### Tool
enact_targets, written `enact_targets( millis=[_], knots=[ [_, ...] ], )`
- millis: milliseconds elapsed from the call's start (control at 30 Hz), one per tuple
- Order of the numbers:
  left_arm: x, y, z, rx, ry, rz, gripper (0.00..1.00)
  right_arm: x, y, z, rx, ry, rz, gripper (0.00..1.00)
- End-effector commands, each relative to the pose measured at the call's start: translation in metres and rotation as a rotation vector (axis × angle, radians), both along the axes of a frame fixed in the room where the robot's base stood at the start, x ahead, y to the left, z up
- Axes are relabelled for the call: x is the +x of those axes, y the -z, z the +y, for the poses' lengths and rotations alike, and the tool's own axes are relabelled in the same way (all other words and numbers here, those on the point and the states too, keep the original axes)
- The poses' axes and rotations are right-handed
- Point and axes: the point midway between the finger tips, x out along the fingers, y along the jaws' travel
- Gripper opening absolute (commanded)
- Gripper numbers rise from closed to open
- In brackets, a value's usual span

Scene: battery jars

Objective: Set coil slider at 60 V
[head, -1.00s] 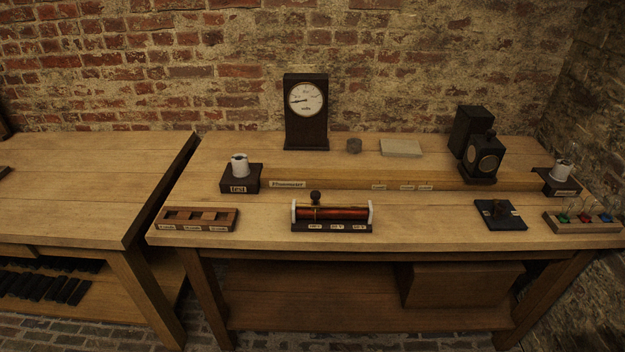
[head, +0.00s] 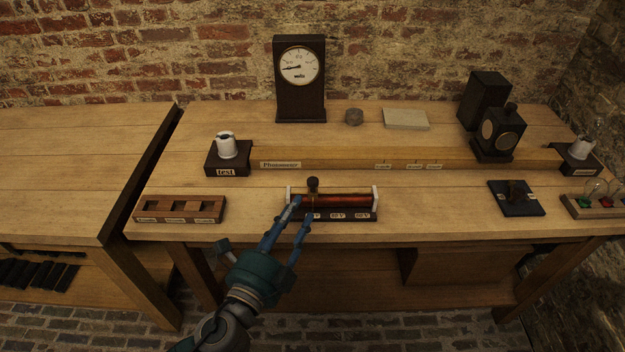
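The coil (head: 345,201) is a red-brown wound cylinder between two white end posts on a dark base at the table's front edge. Its slider (head: 312,185) has a dark round knob and stands left of the coil's middle. Small voltage labels run along the base front; the right one (head: 362,216) seems to read 60 V, and the left one is partly covered by my finger. My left gripper (head: 301,210) is open, its two blue fingers apart and empty. Its fingertips overlap the coil's left part, below the knob; contact cannot be told. My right gripper is not in view.
A dial meter (head: 300,75) stands at the back. A wooden tray (head: 180,210) lies left of the coil, and a dark switch block (head: 516,198) lies to the right. The labelled photometer rail (head: 350,158) runs behind the coil.

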Motion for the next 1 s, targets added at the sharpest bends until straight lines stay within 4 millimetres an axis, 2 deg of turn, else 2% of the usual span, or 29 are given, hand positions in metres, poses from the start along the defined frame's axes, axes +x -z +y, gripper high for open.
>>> enact_targets(
  millis=[300, 533, 700, 1000],
  knots=[
    [0.05, -0.003, -0.02, 0.0, -0.001, -0.003, 0.35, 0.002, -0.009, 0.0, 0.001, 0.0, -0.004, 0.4],
    [0.084, -0.001, -0.035, -0.003, -0.001, 0.0, 0.35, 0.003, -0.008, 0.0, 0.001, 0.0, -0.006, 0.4],
    [0.095, 0.0, -0.039, -0.002, -0.002, 0.001, 0.35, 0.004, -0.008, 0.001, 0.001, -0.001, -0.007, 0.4],
    [0.097, 0.0, -0.04, -0.002, -0.002, 0.002, 0.35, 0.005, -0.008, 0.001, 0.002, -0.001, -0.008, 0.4]
  ],
)
